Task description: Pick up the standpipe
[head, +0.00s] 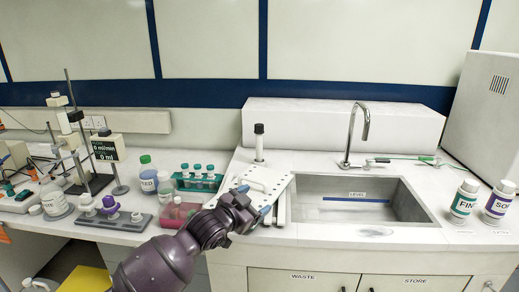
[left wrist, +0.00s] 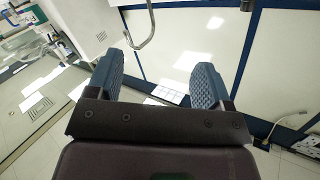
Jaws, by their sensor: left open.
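A slim upright white tube with a black top (head: 259,143) stands at the back of the counter, left of the sink; it looks like the standpipe. My left gripper (head: 255,199) is open and empty, in front of and below the tube in the picture, over the white perforated board (head: 278,184). The gripper is apart from the tube. In the left wrist view the two blue ribbed fingers (left wrist: 159,78) are spread wide with nothing between them; the tube does not show there. My right gripper is not in view.
The sink (head: 415,205) with its curved tap (head: 352,128) lies to the right. Two labelled bottles (head: 464,200) stand at the far right. A rack of capped bottles (head: 198,182), a pink container (head: 178,213) and lab stands crowd the left.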

